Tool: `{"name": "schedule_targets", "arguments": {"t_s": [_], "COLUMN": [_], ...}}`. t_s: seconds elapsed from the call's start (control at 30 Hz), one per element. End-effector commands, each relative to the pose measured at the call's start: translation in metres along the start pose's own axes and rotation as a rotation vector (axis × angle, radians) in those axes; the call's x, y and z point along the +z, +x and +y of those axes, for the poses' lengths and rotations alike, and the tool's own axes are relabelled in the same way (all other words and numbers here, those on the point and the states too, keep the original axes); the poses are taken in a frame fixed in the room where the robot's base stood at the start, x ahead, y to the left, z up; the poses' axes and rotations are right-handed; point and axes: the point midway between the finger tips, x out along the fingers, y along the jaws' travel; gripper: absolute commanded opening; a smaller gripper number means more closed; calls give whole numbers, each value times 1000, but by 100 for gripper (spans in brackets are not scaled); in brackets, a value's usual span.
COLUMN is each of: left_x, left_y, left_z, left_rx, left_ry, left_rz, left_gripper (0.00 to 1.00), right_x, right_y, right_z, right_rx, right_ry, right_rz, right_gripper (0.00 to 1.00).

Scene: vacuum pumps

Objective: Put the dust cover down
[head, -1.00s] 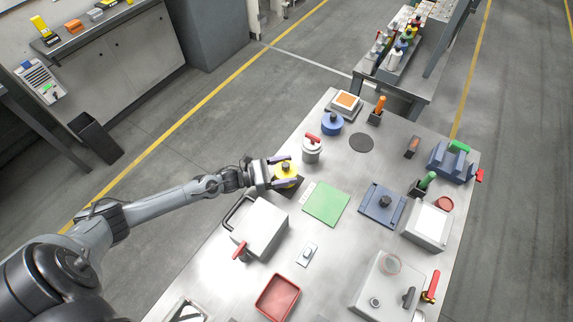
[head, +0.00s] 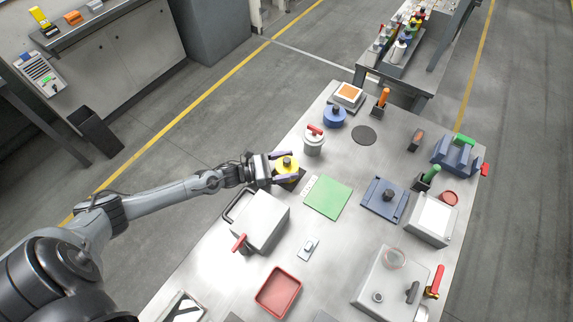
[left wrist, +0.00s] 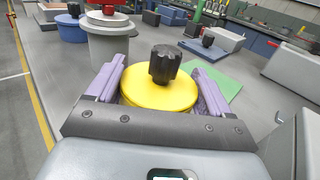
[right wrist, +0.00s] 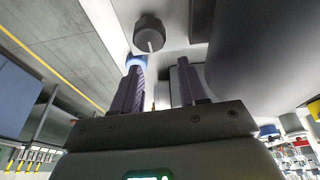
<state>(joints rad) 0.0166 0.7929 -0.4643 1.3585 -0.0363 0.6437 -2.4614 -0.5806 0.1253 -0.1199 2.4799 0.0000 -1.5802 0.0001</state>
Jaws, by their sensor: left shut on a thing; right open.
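The dust cover, which I take to be the yellow disc with a black knob (head: 288,168), is between the fingers of my left gripper (head: 284,172). In the left wrist view the yellow dust cover (left wrist: 160,88) sits level with its black knob up, and the purple fingers of my left gripper (left wrist: 160,95) press on both sides. A dark pad shows at its right edge in the head view; I cannot tell whether the cover touches it. My right gripper (right wrist: 157,90) shows only in the right wrist view, open with nothing between its fingers.
A white canister with a red handle (head: 313,141) stands just behind the cover. A green mat (head: 328,198) lies to its right, and a grey box with a black handle (head: 262,222) stands in front. A blue knobbed pot (head: 335,117) is farther back.

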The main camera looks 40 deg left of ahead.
Motion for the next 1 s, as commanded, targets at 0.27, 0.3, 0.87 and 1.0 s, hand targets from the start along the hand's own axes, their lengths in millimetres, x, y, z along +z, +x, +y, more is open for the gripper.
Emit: {"name": "schedule_targets", "arguments": {"t_s": [0.27,0.3,0.87,1.0], "left_x": [0,0,-4,-4], "left_y": [0,0,0,0], "left_z": [0,0,0,0], "left_rx": [0,0,0,0], "left_ry": [0,0,0,0], "left_rz": [-1,-1,0,0], "left_gripper": [51,51,99,100], "right_x": [0,0,0,0], "right_y": [0,0,4,4], "right_z": [0,0,-2,-2], "right_rx": [-1,-1,-7,-7], "right_ry": [1,1,8,8], "right_rz": [1,1,2,2], "right_gripper": [43,43,43,43]}}
